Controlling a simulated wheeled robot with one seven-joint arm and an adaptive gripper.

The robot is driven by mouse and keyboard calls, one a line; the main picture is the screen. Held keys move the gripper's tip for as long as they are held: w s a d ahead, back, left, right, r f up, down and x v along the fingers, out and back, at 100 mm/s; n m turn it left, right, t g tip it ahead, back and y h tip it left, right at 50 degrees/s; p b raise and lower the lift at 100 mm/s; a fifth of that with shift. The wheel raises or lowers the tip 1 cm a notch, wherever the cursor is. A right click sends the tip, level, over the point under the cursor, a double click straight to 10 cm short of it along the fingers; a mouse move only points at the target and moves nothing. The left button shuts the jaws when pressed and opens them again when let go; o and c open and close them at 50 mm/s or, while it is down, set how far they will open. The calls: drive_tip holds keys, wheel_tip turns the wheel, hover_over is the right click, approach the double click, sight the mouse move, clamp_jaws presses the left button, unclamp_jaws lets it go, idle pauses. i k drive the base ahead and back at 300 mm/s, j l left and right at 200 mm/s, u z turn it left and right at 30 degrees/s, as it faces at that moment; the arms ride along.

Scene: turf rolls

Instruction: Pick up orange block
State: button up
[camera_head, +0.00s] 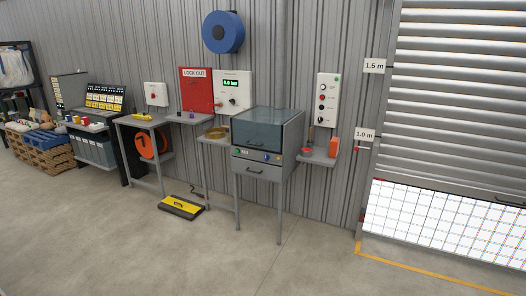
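An orange block (333,147) stands upright on a small grey wall shelf (318,159), to the right of the grey machine with a glass lid. It is near the shelf's right end. A small red round item (307,151) lies on the same shelf to its left. My gripper and arm do not show in this view.
The grey machine (262,170) on legs stands left of the shelf. A grey table (160,119), a yellow and black step (181,207) and crates (52,150) are further left. A white gridded panel (440,222) leans at right. The floor in front is clear.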

sight(334, 144)
drive_tip(key=i, duration=2.45)
drive_tip(key=i+j+z, duration=0.1)
drive_tip(key=i+z, duration=0.15)
drive_tip(key=i, duration=0.25)
drive_tip(key=i+j+z, duration=0.15)
drive_tip(key=i+z, duration=0.15)
drive_tip(key=i, duration=0.2)
drive_tip(key=i+j+z, duration=0.25)
drive_tip(key=i, duration=0.25)
drive_tip(key=i+j+z, duration=0.3)
drive_tip(key=i+j, duration=0.15)
